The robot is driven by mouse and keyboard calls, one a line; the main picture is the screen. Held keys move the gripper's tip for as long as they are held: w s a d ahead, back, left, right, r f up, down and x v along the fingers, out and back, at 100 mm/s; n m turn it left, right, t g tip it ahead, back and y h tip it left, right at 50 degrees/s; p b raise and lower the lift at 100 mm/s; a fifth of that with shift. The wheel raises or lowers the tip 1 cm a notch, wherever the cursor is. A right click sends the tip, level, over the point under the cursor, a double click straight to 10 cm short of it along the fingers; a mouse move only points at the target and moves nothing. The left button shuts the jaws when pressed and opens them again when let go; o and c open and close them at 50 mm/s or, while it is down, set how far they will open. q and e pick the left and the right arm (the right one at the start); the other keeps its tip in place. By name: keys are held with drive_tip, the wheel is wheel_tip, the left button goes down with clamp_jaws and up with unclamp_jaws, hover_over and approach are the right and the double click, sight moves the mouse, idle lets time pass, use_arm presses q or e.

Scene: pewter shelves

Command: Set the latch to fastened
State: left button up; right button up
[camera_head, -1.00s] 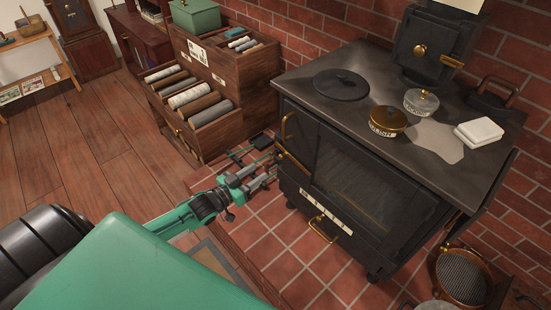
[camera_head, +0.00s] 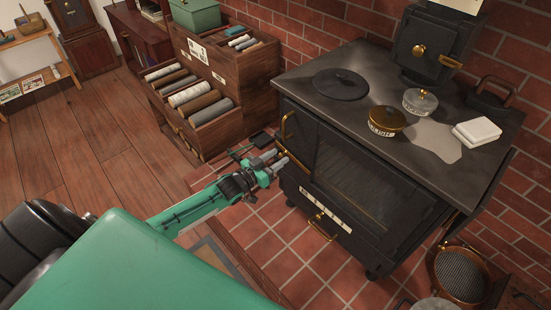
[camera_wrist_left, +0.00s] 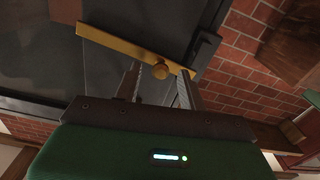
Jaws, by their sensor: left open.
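A black oven door with a glass pane (camera_head: 350,180) fills the stove's front. A brass latch bar with a round knob (camera_wrist_left: 160,70) lies across the dark front in the left wrist view, slanting down to the right. My left gripper (camera_head: 281,160) is open at the stove's left front edge. In the left wrist view its two fingers (camera_wrist_left: 158,82) stand on either side of the knob, near the bar. I cannot tell whether they touch it. My right gripper is not in view.
A wooden drawer unit (camera_head: 215,140) stands behind my gripper. Tiled floor lies below.

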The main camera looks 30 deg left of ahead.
use_arm(q)
clamp_jaws()
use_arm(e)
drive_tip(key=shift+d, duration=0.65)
use_arm(q)
drive_tip(key=shift+a+f+n+b, duration=0.1)
drive_tip(key=shift+f+n+b, duration=0.45)
drive_tip(key=shift+f+n, duration=0.4)
drive_tip(key=shift+c, duration=1.3)
unclamp_jaws()
drive_tip(key=shift+r, duration=0.1)
drive_tip(key=shift+o, duration=1.3)
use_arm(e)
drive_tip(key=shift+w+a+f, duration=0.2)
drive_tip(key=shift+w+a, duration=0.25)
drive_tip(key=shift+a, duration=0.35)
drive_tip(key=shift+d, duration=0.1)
